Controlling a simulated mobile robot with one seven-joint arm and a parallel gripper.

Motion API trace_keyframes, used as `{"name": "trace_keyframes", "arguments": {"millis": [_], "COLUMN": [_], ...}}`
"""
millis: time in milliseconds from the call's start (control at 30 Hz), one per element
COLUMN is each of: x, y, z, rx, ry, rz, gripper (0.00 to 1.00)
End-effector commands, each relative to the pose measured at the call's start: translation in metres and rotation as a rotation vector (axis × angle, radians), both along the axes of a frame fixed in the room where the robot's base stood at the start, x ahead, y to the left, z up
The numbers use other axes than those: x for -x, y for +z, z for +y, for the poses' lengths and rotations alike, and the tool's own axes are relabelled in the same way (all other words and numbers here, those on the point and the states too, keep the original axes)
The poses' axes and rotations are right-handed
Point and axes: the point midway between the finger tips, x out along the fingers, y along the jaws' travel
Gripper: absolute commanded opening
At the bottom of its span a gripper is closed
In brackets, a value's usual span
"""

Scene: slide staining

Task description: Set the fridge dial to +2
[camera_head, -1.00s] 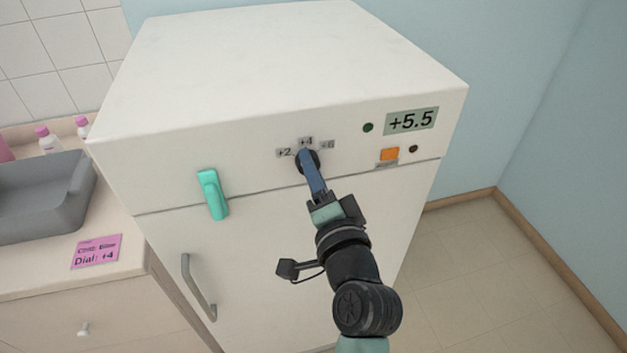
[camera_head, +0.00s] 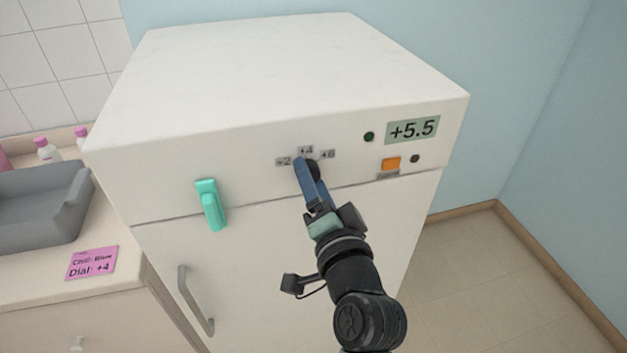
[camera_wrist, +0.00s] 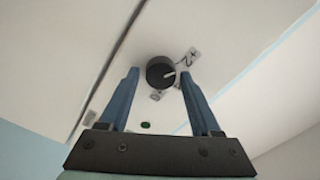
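The fridge dial is a round black knob (camera_head: 314,170) on the fridge's upper front panel, also in the wrist view (camera_wrist: 160,72). Labels +2 (camera_head: 283,161), +4 (camera_head: 305,150) and +6 (camera_head: 328,154) arc above it. My gripper (camera_head: 301,161) is at the dial, its blue finger covering the dial's left part in the head view. In the wrist view my gripper (camera_wrist: 160,74) is open, with the knob seen between its fingertips; contact cannot be told. A pale pointer mark on the knob points right there; its exact setting is unclear. The display (camera_head: 412,130) reads +5.5.
An orange button (camera_head: 391,163) and a dark green lamp (camera_head: 369,136) are right of the dial. A teal latch (camera_head: 210,205) and a grey door handle (camera_head: 195,301) are to the left.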

Motion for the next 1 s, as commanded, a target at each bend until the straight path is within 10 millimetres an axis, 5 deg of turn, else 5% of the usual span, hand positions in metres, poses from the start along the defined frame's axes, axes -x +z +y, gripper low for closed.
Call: {"name": "trace_keyframes", "arguments": {"millis": [467, 1000], "x": [0.007, 0.106], "y": [-0.001, -0.002], "z": [-0.002, -0.029], "rx": [-0.004, -0.001], "ry": [-0.001, -0.003], "rz": [-0.001, 0.000], "gripper": [0.78, 0.78]}}
